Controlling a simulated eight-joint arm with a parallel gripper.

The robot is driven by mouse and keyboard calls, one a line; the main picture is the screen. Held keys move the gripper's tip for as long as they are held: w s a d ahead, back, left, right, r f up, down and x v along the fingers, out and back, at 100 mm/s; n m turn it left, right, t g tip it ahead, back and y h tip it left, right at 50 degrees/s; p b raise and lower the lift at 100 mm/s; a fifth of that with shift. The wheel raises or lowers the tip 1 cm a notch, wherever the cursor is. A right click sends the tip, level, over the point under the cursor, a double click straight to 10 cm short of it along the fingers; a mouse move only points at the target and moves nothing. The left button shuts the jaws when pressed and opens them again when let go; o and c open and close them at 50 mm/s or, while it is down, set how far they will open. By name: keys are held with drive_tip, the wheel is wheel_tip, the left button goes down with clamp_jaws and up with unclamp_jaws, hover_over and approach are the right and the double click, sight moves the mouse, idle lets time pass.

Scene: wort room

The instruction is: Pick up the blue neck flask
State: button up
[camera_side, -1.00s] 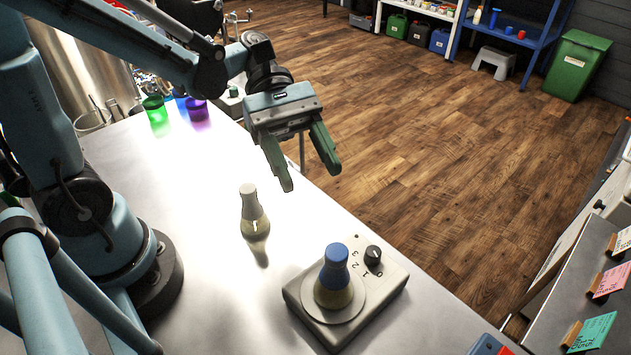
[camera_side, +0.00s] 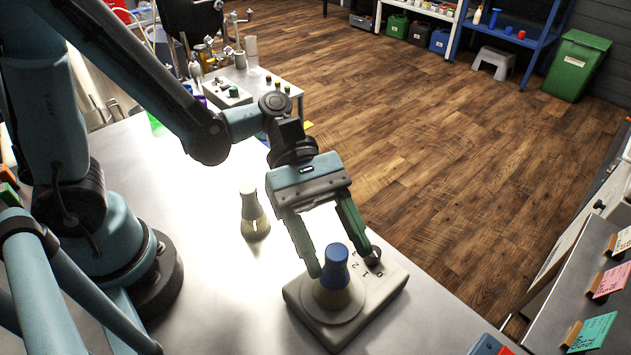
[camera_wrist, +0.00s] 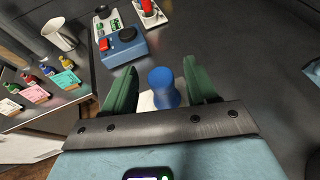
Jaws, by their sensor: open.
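The blue neck flask (camera_side: 335,270) stands upright on the round plate of a pale stirrer (camera_side: 318,321). Its neck is blue and its lower body is yellowish. My gripper (camera_side: 343,262) is open, with its green fingers reaching down on both sides of the flask's neck in the side view. In the wrist view, the blue neck (camera_wrist: 164,88) shows between the two open fingers of my gripper (camera_wrist: 162,84), apart from both. The wrist view hides most of the flask's lower body. I cannot tell how far the fingertips are above the plate.
A second flask with a pale grey neck (camera_side: 251,213) stands on the bench left of the stirrer. In the wrist view, a blue device (camera_wrist: 122,47) with a red part sits beyond the fingers.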

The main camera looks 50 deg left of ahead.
drive_tip(key=shift+s+d+f, duration=0.2)
drive_tip(key=shift+d+f, duration=0.05)
drive_tip(key=shift+d, duration=0.35)
drive_tip(key=shift+c, duration=0.3)
clamp_jaws()
